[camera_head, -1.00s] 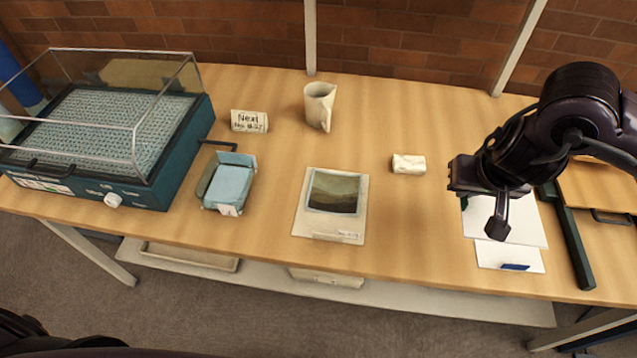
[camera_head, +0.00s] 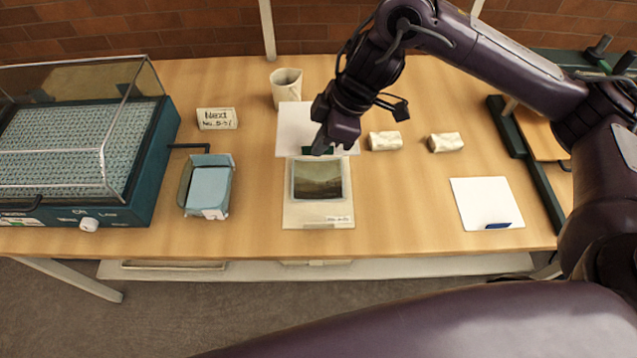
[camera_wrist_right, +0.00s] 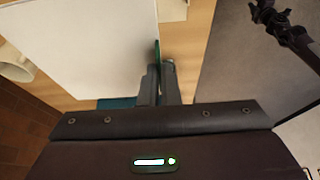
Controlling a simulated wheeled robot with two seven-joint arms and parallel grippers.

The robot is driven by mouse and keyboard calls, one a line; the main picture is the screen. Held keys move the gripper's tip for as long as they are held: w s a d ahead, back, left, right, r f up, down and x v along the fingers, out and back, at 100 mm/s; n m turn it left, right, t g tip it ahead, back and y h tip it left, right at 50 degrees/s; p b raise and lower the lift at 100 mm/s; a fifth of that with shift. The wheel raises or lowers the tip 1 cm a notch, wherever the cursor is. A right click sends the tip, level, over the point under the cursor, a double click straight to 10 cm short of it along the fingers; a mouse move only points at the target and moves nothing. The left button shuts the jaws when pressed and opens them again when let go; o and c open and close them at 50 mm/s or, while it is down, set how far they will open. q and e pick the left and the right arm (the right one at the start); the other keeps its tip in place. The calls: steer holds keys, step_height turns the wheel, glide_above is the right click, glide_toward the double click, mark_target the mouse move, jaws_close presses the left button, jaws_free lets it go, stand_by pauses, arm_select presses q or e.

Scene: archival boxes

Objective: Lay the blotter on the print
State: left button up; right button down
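The print (camera_head: 319,179), a dark landscape picture on a cream mount (camera_head: 318,213), lies at the table's middle. My right gripper (camera_head: 322,148) is at the print's far edge. It is shut on the green tab (camera_wrist_right: 157,50) of a white sheet, the blotter (camera_head: 291,122). The blotter also fills the upper left of the right wrist view (camera_wrist_right: 85,40). It extends beyond the print's far side, and the gripper hides part of it. Whether it touches the mount or hovers above it, I cannot tell. My left gripper is not in the head view.
A white sheet with a blue tab (camera_head: 487,200) lies at the right. Two pale blocks (camera_head: 385,141) (camera_head: 446,142) lie between. A cup (camera_head: 286,86) stands behind the blotter.

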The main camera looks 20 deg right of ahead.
step_height(320, 180, down, 14)
steer(key=shift+d+r+b, duration=0.1)
steer(key=shift+b, duration=0.95)
steer(key=shift+f, duration=2.7)
steer(key=shift+f, duration=0.1)
steer(key=c, duration=1.6)
jaws_free()
steer(key=shift+c, duration=0.2)
steer(key=v, duration=1.2)
steer(key=shift+s, duration=0.15)
